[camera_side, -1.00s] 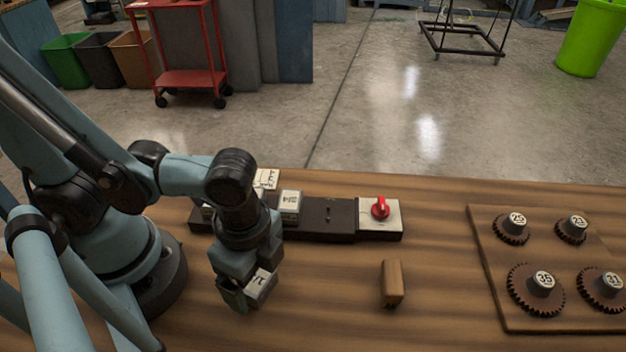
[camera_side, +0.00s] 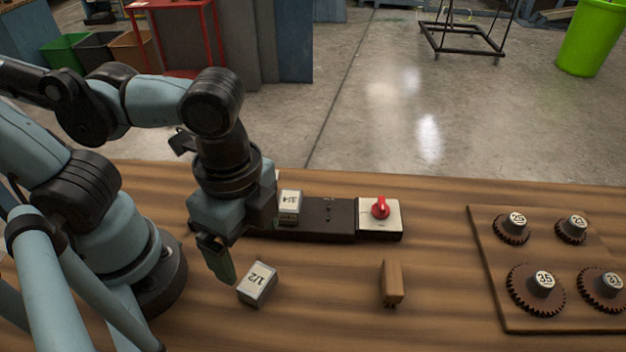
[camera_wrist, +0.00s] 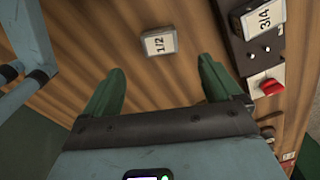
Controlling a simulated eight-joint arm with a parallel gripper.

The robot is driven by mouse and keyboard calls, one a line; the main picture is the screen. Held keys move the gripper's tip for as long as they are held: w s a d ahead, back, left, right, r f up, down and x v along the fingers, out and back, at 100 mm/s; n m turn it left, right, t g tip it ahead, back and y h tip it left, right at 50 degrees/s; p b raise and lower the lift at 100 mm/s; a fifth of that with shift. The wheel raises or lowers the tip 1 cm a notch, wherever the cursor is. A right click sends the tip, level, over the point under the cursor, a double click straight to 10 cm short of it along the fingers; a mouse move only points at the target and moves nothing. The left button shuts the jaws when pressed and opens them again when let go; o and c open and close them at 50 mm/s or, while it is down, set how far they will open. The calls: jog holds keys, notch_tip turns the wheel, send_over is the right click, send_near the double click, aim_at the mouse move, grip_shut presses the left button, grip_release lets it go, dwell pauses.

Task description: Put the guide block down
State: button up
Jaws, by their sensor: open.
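The guide block (camera_side: 257,284), a small pale block marked 1/2, lies on the wooden table, a little askew. It also shows in the wrist view (camera_wrist: 159,43), just beyond my fingertips and touching neither finger. My gripper (camera_side: 218,262) is above the table, to the left of the block and higher. In the wrist view my gripper (camera_wrist: 160,68) has its two green fingers spread wide with nothing between them.
A dark rail (camera_side: 330,220) behind the block carries a block marked 3/4 (camera_side: 290,206) and a red knob (camera_side: 380,208). A small wooden piece (camera_side: 392,283) stands right of the block. A gear board (camera_side: 545,256) is at the right. Table between is bare.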

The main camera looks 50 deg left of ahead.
jog(key=w+a+r+n+t, duration=0.3)
jog(key=w+a+n+t, duration=0.4)
jog(key=w+a+n, duration=0.6)
jog(key=shift+w+a+r+n, duration=0.15)
jog(key=shift+w+a+n, duration=0.25)
jog(key=shift+w, duration=0.35)
